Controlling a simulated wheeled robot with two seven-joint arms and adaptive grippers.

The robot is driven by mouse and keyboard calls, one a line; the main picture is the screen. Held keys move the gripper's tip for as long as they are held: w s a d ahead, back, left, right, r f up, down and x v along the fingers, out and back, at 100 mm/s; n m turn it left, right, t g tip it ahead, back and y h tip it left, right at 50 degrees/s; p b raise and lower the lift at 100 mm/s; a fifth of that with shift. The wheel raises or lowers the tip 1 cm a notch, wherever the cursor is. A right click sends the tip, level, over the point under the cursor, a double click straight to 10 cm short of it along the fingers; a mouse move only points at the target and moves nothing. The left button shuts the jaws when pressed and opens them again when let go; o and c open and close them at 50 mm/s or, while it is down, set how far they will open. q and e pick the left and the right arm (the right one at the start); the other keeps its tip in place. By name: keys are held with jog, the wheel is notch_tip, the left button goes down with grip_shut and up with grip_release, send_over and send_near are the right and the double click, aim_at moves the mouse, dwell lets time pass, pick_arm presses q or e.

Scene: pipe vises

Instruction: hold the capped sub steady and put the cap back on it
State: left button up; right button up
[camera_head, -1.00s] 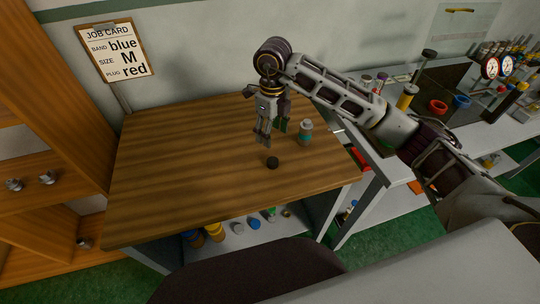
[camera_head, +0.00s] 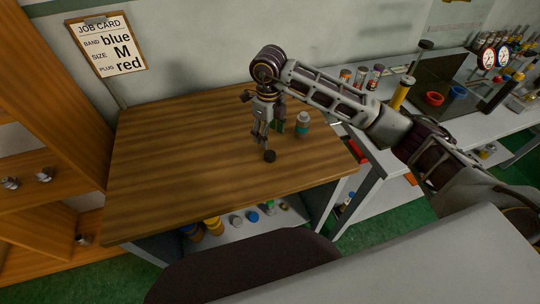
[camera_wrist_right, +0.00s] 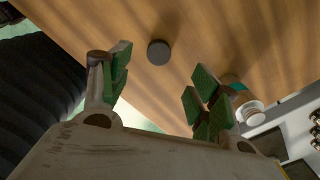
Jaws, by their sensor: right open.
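A small dark round cap (camera_head: 270,156) lies on the wooden table; it also shows in the right wrist view (camera_wrist_right: 159,52). The sub (camera_head: 302,125), a pale grey cylinder with a teal band, stands upright to the right of and behind the cap. In the right wrist view the sub (camera_wrist_right: 242,98) is partly hidden by a finger. My right gripper (camera_head: 271,138) points down just above the cap, open, with green finger pads. In the wrist view the cap lies beyond the gap between the fingertips, apart from both. My left gripper is not in view.
The wooden table (camera_head: 180,165) is otherwise clear. A job card (camera_head: 112,44) reads blue, M, red. A shelf below the table holds several small parts. A side bench at the right holds red and blue rings (camera_head: 434,98) and gauges. A wooden shelf unit (camera_head: 40,130) stands at the left.

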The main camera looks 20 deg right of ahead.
aim_at(270, 154)
notch_tip(270, 154, down, 4)
jog(key=shift+r, duration=0.25)
jog(key=shift+f, duration=0.55)
jog(key=shift+s+f, duration=0.1)
jog(key=shift+f, duration=0.35)
jog(key=shift+f+p, duration=0.45)
jog(key=shift+f, duration=0.25)
jog(key=shift+s+f, duration=0.1)
jog(key=shift+f, duration=1.35)
jog(key=shift+c, duration=0.4)
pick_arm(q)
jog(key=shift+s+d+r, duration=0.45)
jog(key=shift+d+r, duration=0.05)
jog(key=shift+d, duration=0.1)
pick_arm(e)
jog(key=c, duration=0.9)
